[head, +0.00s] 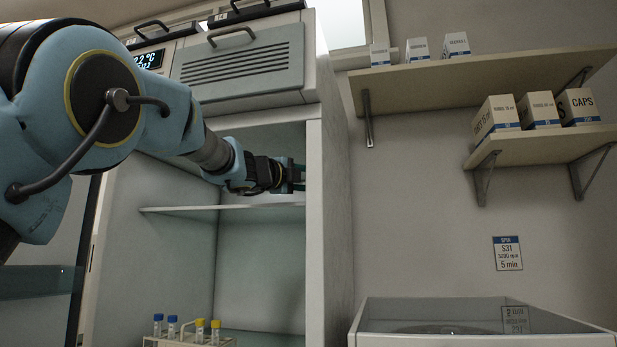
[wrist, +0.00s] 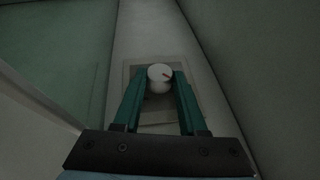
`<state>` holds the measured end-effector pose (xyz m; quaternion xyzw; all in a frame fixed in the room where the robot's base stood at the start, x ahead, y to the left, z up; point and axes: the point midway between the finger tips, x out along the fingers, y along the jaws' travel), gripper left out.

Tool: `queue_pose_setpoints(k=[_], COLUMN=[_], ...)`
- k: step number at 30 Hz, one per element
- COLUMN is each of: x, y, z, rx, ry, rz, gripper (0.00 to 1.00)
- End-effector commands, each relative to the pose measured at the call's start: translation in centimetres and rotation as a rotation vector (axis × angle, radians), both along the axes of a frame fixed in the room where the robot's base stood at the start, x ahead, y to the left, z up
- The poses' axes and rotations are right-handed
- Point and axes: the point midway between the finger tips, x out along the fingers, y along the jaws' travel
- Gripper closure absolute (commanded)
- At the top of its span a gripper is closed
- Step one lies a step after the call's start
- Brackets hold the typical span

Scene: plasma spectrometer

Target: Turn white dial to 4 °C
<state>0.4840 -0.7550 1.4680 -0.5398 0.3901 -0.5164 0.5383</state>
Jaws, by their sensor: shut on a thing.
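A lit display (head: 148,61) above the cabinet reads what looks like 22 °C, partly covered by my arm.
A shelf (head: 262,207) runs just below my gripper inside the cabinet. Tubes with blue and yellow caps stand in a rack (head: 190,340) lower down. The cabinet's right wall (head: 333,220) is close. A glass door (head: 40,284) stands at the left. Wall shelves (head: 475,84) hold several boxes.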

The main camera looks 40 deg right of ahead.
Motion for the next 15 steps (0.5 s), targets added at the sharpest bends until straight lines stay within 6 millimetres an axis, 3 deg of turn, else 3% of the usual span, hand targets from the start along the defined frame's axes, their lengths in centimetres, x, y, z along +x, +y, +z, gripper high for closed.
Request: queue_pose_setpoints(k=[3,15], x=[0.15,0.18], y=[0.0,-0.02], z=[0.83,1.08], rx=[0.032,0.133], ry=[0.022,0.085], rz=[0.002,0.003], gripper=[1.0,1.0])
